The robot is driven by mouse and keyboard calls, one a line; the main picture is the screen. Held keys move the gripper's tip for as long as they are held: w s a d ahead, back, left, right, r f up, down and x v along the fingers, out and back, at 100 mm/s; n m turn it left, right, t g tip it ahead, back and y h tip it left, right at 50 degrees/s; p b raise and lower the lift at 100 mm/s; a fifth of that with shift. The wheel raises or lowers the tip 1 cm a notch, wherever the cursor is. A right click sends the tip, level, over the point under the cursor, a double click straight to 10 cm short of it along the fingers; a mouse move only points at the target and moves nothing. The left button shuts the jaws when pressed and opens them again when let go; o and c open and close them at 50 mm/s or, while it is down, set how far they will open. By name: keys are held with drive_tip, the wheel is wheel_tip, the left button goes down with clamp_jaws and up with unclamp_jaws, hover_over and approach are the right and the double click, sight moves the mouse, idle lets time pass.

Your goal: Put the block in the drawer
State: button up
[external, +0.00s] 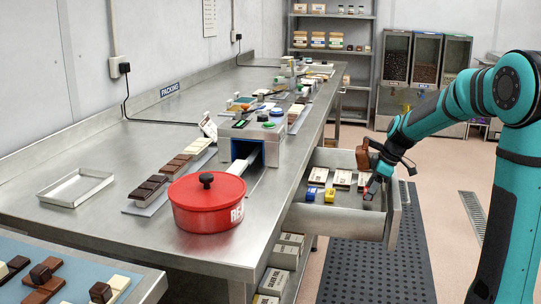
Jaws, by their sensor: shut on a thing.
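The drawer (336,221) is a grey metal one, pulled out from under the steel bench. My gripper (370,184) points down into its right part, near the front wall. It is shut on a small red thing, which looks like the block (368,195). My fingers partly hide it, and I cannot tell whether it touches the drawer floor.
A red lidded pot (207,204) stands near the bench edge. Chocolate bars, a metal tray (76,187) and a grey machine (252,135) are also on the bench. A dark perforated mat (375,265) lies on the floor. The space above the drawer's left part is clear.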

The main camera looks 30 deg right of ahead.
drive_tip(key=shift+f, duration=0.45)
drive_tip(key=shift+s+f, duration=0.1)
drive_tip(key=shift+f, duration=0.1)
drive_tip(key=o, duration=1)
drive_tip(key=shift+f, duration=0.15)
drive_tip(key=shift+c, duration=0.2)
drive_tip(key=shift+r, duration=0.55)
drive_tip(key=v, duration=1.2)
drive_tip(key=shift+r, duration=0.3)
